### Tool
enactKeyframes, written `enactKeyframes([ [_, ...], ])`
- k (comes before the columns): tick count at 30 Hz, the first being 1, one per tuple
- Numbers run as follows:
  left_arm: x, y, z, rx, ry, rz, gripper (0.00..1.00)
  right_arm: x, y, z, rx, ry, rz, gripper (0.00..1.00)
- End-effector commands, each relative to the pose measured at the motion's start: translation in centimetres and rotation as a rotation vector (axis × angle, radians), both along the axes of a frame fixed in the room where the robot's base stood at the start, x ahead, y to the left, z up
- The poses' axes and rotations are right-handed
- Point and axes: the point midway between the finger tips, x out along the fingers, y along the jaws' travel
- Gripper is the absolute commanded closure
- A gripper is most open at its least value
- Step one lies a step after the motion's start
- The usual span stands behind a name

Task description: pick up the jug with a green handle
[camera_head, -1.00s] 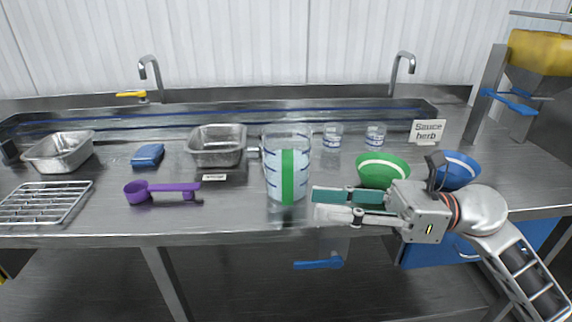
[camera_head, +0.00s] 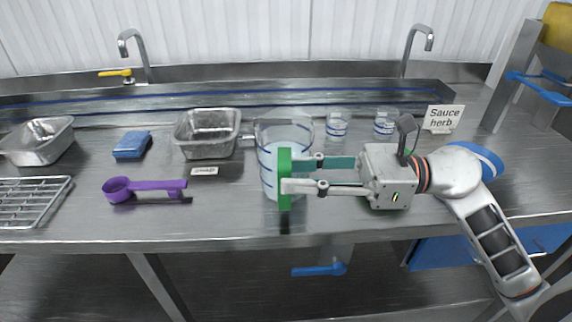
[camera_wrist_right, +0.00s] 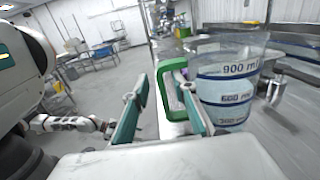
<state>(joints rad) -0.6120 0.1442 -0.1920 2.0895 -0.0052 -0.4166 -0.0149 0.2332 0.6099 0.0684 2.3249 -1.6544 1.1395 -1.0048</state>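The clear jug (camera_head: 268,150) with a green handle (camera_head: 285,180) stands upright at the front middle of the steel counter. Its handle faces the front. My right gripper (camera_head: 287,174) reaches in from the right with its fingertips at the handle. In the right wrist view, the green handle (camera_wrist_right: 169,97) lies between the two teal finger pads, with one finger between handle and jug body (camera_wrist_right: 225,90). A gap shows between the other finger and the handle, so the gripper is open. My left gripper is outside the head view; white links at the wrist view's left may be part of it, unclear.
A purple scoop (camera_head: 150,186) and a metal pan (camera_head: 207,148) are left of the jug. Two small measuring cups (camera_head: 337,127) (camera_head: 385,126) stand behind it, near a "Sauce herb" sign (camera_head: 443,118). A blue bowl (camera_head: 482,157) is partly hidden by my right arm, which also covers the green bowl's place.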

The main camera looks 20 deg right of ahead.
Motion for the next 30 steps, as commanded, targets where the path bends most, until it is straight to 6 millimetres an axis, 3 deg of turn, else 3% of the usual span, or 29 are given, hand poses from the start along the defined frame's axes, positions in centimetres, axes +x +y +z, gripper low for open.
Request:
enactKeyframes([
  [6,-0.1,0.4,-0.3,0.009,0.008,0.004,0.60,0.8,2.1,0.2,0.001,-0.001,0.000,0.74],
  [13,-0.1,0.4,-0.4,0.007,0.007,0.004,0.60,0.8,2.3,0.0,0.001,0.002,-0.001,0.74],
  [14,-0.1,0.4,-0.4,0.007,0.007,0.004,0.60,0.8,2.3,0.0,0.001,0.002,-0.001,0.76],
  [17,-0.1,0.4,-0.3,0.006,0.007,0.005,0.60,0.8,2.3,0.0,0.000,0.001,-0.001,1.00],
  [30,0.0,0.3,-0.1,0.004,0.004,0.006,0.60,0.8,2.2,0.2,0.001,-0.004,-0.002,1.00],
])
